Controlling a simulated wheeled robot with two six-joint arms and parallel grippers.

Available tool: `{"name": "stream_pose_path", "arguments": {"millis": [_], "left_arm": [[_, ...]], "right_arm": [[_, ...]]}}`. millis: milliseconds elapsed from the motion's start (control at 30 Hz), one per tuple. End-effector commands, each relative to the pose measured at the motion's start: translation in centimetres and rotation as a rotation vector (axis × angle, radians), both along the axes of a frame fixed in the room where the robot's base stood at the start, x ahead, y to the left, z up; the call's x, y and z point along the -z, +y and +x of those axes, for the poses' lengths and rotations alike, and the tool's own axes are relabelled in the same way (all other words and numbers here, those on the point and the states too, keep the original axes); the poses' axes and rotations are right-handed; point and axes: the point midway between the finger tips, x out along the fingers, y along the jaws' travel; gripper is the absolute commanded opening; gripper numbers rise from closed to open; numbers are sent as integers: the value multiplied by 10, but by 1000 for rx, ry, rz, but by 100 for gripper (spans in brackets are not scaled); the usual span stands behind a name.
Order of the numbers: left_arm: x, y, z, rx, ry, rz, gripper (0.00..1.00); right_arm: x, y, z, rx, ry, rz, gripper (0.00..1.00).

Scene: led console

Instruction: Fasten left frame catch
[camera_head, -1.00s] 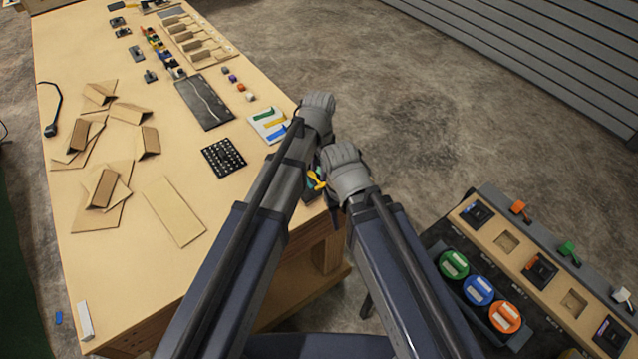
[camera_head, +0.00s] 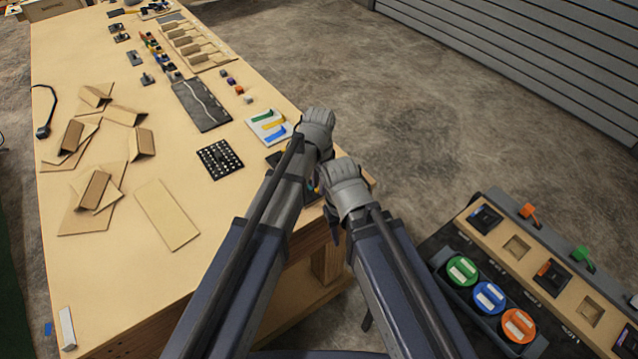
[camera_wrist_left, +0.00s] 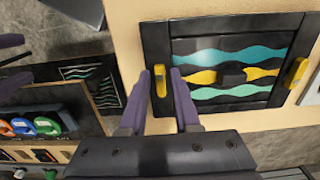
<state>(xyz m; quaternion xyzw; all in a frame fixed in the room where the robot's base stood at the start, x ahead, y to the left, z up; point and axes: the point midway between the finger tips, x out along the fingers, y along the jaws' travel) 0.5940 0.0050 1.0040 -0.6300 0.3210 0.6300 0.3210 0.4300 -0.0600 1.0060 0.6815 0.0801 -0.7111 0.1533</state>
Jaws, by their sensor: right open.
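In the left wrist view a black frame (camera_wrist_left: 205,105) surrounds a panel (camera_wrist_left: 230,50) with teal, yellow and pale green waves. A yellow catch (camera_wrist_left: 160,80) sits on the frame's left side, and another yellow catch (camera_wrist_left: 298,72) sits tilted on its right side. My left gripper (camera_wrist_left: 160,72) is open, with one purple finger on each side of the left catch and small gaps visible. In the head view my left gripper (camera_head: 318,125) is at the table's right edge. My right gripper (camera_head: 345,182) is open, lower and to the right. My arms mostly hide the frame there.
The wooden table (camera_head: 110,265) holds folded cardboard pieces (camera_head: 95,190), a black dotted board (camera_head: 219,159) and a white tray with coloured strips (camera_head: 268,126). A console with coloured round parts (camera_head: 489,297) stands at lower right. Open floor lies beyond my grippers.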

Motion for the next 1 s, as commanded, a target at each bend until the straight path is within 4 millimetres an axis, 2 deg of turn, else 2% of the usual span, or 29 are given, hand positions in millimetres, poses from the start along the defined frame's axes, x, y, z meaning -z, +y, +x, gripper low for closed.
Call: {"name": "stream_pose_path", "arguments": {"millis": [33,233,267,767,1000], "left_arm": [[0,0,0,0,0,0,24],[0,0,0,0,0,0,1],[0,0,0,0,0,0,0],[0,0,0,-9,0,0,0],[0,0,0,-103,0,0,0]], "right_arm": [[0,0,0,0,0,0,46],[0,0,0,0,0,0,46],[0,0,0,0,0,0,46],[0,0,0,0,0,0,46],[0,0,0,0,0,0,46]]}}
